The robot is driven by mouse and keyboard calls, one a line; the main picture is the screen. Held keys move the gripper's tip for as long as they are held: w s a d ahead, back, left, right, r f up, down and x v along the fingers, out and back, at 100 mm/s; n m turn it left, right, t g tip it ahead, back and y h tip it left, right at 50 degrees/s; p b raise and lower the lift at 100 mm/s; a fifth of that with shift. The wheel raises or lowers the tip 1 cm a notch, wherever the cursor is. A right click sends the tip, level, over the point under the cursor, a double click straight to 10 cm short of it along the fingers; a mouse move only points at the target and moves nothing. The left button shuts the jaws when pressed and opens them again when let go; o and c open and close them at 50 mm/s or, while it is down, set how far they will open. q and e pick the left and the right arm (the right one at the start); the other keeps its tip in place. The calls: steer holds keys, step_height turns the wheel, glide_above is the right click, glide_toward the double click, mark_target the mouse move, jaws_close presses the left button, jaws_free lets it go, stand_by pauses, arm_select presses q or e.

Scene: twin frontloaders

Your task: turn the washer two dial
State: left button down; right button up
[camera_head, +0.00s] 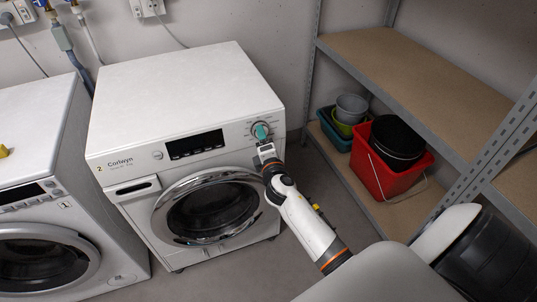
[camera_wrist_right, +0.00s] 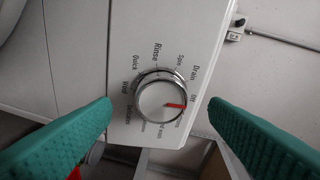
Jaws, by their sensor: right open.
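Washer two (camera_head: 170,80) is the white machine in the middle, marked with a yellow "2". Its round dial (camera_wrist_right: 158,100) sits on the front panel's right end; in the head view my fingers partly cover it. In the right wrist view it is silver, with a red mark at its right side by the "Off" label. My right gripper (camera_head: 261,131) is open at the dial. In the wrist view its teal fingers stand on the dial's left and right, with a visible gap each side; whether they reach its depth is unclear. My left gripper is not in view.
Washer one (camera_head: 60,195) stands at the left, with a yellow object (camera_head: 4,151) on top. A metal shelf (camera_head: 365,50) at the right holds a red bucket (camera_head: 385,172) with a black pot and a teal bin (camera_head: 330,130). Washer two's round door (camera_head: 208,210) is shut below the panel.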

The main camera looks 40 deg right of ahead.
steer(key=v, duration=0.8)
steer(key=shift+s+a, duration=0.15)
steer(key=shift+s, duration=0.15)
steer(key=s+a+f+m+g+y+p, duration=0.1)
steer(key=s+a+f+m+g+y, duration=0.2)
steer(key=f, duration=0.7)
steer(key=s+a+f+m+g+p, duration=0.15)
steer(key=s+f, duration=0.35)
steer(key=f, duration=0.5)
steer(key=s+a+f+m+g+y, duration=0.1)
steer(key=s+a+f+g+y, duration=0.3)
steer(key=f, duration=0.6)
steer(key=s+f+m+g+p, duration=0.1)
steer(key=s+f+m+g, duration=0.2)
steer(key=s+f, duration=0.4)
steer(key=s+f+m+g+p, duration=0.1)
steer(key=s+f+m+g, duration=0.2)
steer(key=s, duration=1.9)
step_height(320, 180, down, 4)
steer(key=shift+s+a+r+m+h, duration=0.1)
steer(key=shift+s+a+m+h, duration=0.25)
steer(key=shift+m, duration=0.7)
